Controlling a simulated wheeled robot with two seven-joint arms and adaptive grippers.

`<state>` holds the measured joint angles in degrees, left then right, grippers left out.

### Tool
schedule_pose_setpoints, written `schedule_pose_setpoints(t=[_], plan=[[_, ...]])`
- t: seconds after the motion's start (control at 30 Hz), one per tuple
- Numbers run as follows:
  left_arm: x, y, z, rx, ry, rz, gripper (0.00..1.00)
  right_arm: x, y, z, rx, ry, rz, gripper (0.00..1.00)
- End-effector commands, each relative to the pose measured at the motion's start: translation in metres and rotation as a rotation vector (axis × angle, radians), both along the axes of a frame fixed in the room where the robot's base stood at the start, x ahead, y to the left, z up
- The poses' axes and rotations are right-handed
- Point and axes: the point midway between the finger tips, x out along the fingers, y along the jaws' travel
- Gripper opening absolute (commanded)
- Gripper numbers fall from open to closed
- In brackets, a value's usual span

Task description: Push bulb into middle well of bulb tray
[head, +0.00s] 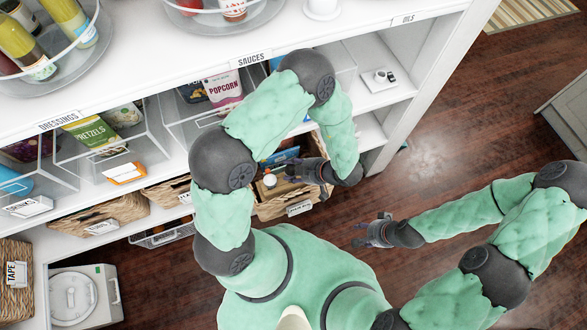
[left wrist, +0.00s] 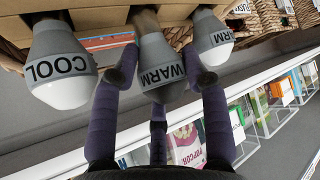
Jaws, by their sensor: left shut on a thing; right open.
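In the left wrist view, a grey-and-white bulb marked WARM (left wrist: 162,68) is between the fingers of my left gripper (left wrist: 160,75), which is shut on it. Its narrow end points at the tan bulb tray (left wrist: 110,29), in the middle position; I cannot tell how deep it sits. A COOL bulb (left wrist: 60,65) is in the tray to its left and another WARM bulb (left wrist: 208,38) is to its right. In the head view, my left gripper (head: 296,174) reaches into the lower shelf, beside a white bulb top (head: 270,181). My right gripper (head: 367,231) is open and empty over the floor.
Wicker baskets (head: 110,217) stand on the lower shelf. Clear bins with a popcorn bag (head: 222,88) and a pretzels bag (head: 90,131) are on the shelf above. The floor (head: 440,130) at right is clear.

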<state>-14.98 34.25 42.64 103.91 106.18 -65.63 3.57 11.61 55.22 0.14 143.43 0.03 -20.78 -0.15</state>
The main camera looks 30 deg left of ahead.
Motion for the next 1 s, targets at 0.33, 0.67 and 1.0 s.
schedule_pose_setpoints(t=[0.33,0.67,1.0], plan=[[0.0,0.0,-0.008,0.0,0.0,0.001,0.21,0.0,0.0,-0.003,0.0,0.0,0.0,0.49],[0.0,0.0,-0.015,0.0,0.0,0.001,0.21,0.0,0.0,-0.005,0.0,0.0,0.0,0.49],[0.0,0.0,-0.02,0.0,0.0,0.0,0.68,0.0,0.0,-0.006,0.0,0.0,0.0,0.49]])
